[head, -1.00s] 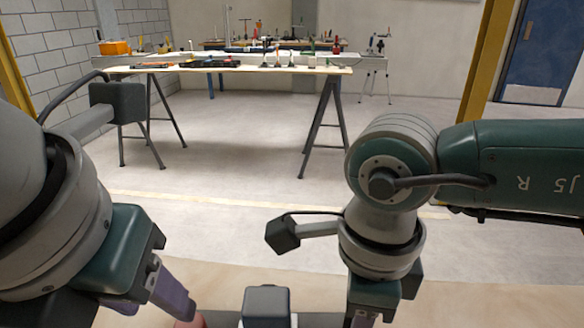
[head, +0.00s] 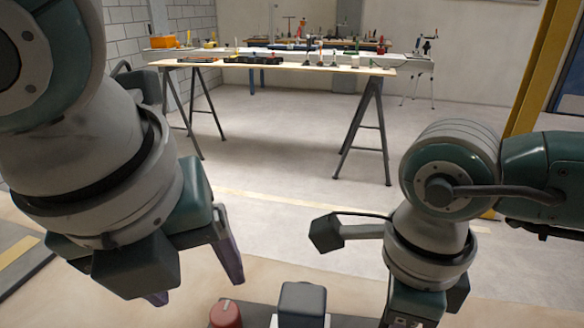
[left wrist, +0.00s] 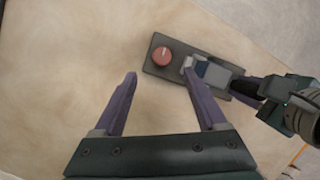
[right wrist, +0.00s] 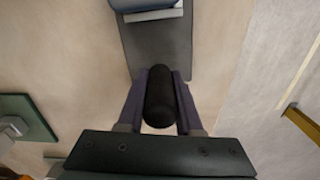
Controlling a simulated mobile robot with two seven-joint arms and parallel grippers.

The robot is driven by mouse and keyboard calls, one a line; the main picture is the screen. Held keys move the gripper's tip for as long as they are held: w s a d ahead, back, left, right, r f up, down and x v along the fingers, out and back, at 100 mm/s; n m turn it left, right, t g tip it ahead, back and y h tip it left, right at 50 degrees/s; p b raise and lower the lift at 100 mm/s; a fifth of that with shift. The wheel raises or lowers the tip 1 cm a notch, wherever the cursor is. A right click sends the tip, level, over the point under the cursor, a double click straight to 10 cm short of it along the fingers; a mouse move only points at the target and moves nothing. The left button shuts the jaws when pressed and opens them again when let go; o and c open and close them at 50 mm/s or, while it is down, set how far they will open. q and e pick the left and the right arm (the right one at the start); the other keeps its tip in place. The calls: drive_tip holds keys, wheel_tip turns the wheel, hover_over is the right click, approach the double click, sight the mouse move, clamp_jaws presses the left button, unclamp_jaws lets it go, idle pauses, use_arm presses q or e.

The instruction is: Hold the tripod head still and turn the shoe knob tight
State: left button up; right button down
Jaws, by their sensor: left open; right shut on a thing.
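The tripod head (head: 302,303) is a dark block with a pale lower part on a grey plate (left wrist: 155,70), at the bottom of the head view. The round red shoe knob (left wrist: 161,57) sits at one end of that plate; it also shows in the head view (head: 227,313). My left gripper (left wrist: 160,74) is open and empty. Its fingers point towards the knob, apart from it and above it in the head view. My right gripper (right wrist: 160,72) is shut on the black handle (right wrist: 160,97) of the tripod head. Its fingertips are cut off in the head view.
The plate lies on a pale wooden tabletop (left wrist: 90,60) with clear room around the knob. A green object (right wrist: 22,118) shows at the left of the right wrist view. A trestle table (head: 290,64) with several tools stands far back, across open floor.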

sight(224, 313)
use_arm(q)
drive_tip(key=w+f+m+g, duration=0.1)
drive_tip(key=f+m, duration=0.2)
drive_tip(key=m, duration=0.7)
drive_tip(key=w+f+m+g, duration=0.1)
drive_tip(key=f+m, duration=0.2)
drive_tip(key=m, duration=0.7)
drive_tip(key=w+f+m+g, duration=0.1)
drive_tip(key=f+m, duration=0.2)
drive_tip(key=m, duration=0.7)
drive_tip(key=shift+w+d+f+g, duration=0.1)
drive_tip(key=shift+d+f+g, duration=0.15)
drive_tip(key=shift+f+g, duration=0.05)
clamp_jaws()
